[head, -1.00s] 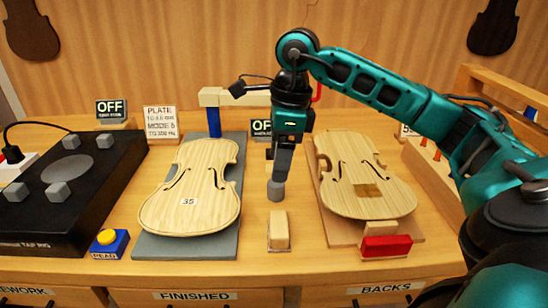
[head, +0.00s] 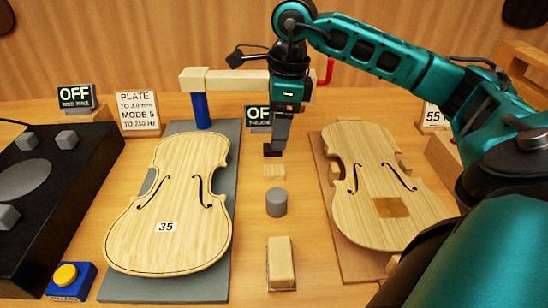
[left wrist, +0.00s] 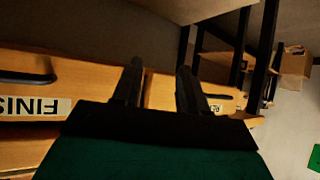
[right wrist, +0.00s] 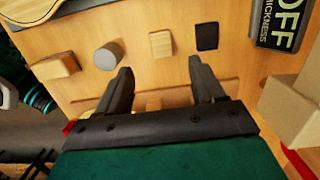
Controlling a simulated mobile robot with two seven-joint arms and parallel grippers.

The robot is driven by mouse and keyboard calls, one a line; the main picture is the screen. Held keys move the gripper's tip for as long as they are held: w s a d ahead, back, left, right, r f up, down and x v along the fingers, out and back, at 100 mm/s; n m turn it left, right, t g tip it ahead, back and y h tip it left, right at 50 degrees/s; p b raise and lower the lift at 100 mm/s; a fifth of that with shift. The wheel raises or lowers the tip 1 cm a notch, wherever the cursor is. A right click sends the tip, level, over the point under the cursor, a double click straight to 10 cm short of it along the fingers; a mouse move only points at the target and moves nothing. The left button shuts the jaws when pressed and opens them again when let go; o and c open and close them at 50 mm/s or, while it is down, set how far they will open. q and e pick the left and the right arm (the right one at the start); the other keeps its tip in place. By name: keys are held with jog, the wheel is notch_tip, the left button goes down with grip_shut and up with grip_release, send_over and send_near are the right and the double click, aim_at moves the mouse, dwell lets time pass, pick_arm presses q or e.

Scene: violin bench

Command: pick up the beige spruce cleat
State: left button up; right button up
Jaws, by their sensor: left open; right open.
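The beige spruce cleat (head: 274,171) is a small flat pale square lying on the bench between the two violin plates. It lies between a dark square (head: 271,150) and a grey cylinder (head: 276,202). My right gripper (head: 279,146) points down just behind the cleat in the head view, overlapping the dark square. In the right wrist view the cleat (right wrist: 161,44) shows beyond the open, empty fingers (right wrist: 160,72), apart from them. My left gripper (left wrist: 157,68) is open and empty in front of the bench drawers, outside the head view.
A plate marked 35 (head: 168,210) lies on a grey board at left; another plate (head: 382,190) lies on a wooden board at right. A beige block (head: 281,262) stands nearer. A blue post with a beige arm (head: 220,80) rises behind. Bare bench surrounds the cleat.

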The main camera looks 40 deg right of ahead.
send_over(275, 170)
notch_tip(275, 170, down, 5)
jog(key=shift+r, duration=0.1)
notch_tip(275, 170, down, 4)
jog(key=shift+d+f+b, duration=0.1)
jog(key=shift+f+b, duration=0.05)
jog(key=shift+b, duration=0.3)
jog(key=shift+f, duration=0.5)
jog(key=c, duration=1.1)
pick_arm(q)
jog(key=shift+w+d+f, duration=0.1)
jog(key=shift+w+d, duration=0.1)
jog(key=shift+d, duration=0.1)
pick_arm(e)
jog(key=shift+r, duration=0.15)
